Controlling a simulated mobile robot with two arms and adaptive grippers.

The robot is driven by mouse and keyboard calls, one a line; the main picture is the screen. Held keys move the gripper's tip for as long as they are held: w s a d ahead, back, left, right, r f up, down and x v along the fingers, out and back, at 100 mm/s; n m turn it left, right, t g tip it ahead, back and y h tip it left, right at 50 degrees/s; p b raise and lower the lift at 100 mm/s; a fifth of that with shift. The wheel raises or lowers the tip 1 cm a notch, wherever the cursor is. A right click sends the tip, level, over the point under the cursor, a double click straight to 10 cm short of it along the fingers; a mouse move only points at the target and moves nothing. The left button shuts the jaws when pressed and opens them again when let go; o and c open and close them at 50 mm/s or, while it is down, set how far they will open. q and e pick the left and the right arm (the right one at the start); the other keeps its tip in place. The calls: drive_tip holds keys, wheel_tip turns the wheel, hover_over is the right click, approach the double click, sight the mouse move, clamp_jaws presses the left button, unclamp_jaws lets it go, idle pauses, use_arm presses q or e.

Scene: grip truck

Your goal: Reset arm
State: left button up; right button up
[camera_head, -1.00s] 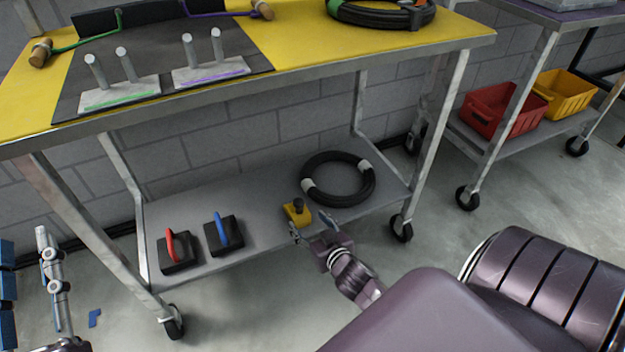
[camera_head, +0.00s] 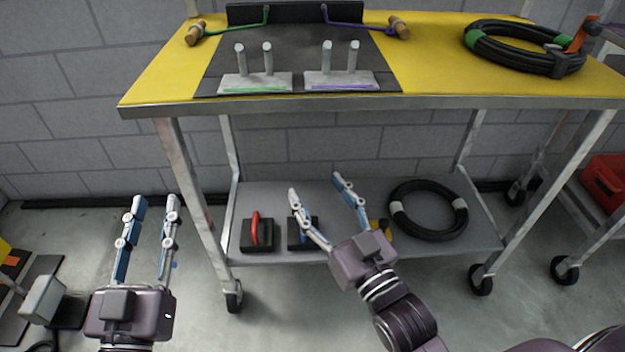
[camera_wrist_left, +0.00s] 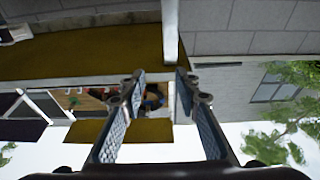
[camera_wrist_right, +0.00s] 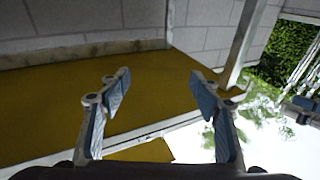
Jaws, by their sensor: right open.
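My left gripper (camera_head: 154,205) is at the lower left in the head view, left of the workbench, with its two fingers apart and nothing between them. The left wrist view (camera_wrist_left: 158,78) also shows these fingers apart and empty. My right gripper (camera_head: 314,184) is in front of the bench's lower shelf, its fingers spread and empty. It partly hides a black block with a blue handle (camera_head: 302,234) and a small yellow item (camera_head: 383,229). The right wrist view (camera_wrist_right: 160,78) shows its fingers wide apart with nothing held.
The workbench top (camera_head: 160,78) carries two pegged stands and a coiled black hose (camera_head: 520,50). The lower shelf (camera_head: 355,190) holds a red-handled block (camera_head: 256,233) and a black coil (camera_head: 428,236). A red bin (camera_head: 606,182) is at the right. Floor lies open between the left gripper and bench.

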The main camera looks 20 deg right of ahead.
wheel_tip(320, 180, up, 6)
drive_tip(key=s+a+t+y, duration=0.1)
drive_tip(key=s+a, duration=0.1)
drive_tip(key=shift+s+a+n, duration=0.15)
drive_tip(key=shift+a+n, duration=0.05)
drive_tip(key=shift+n, duration=0.2)
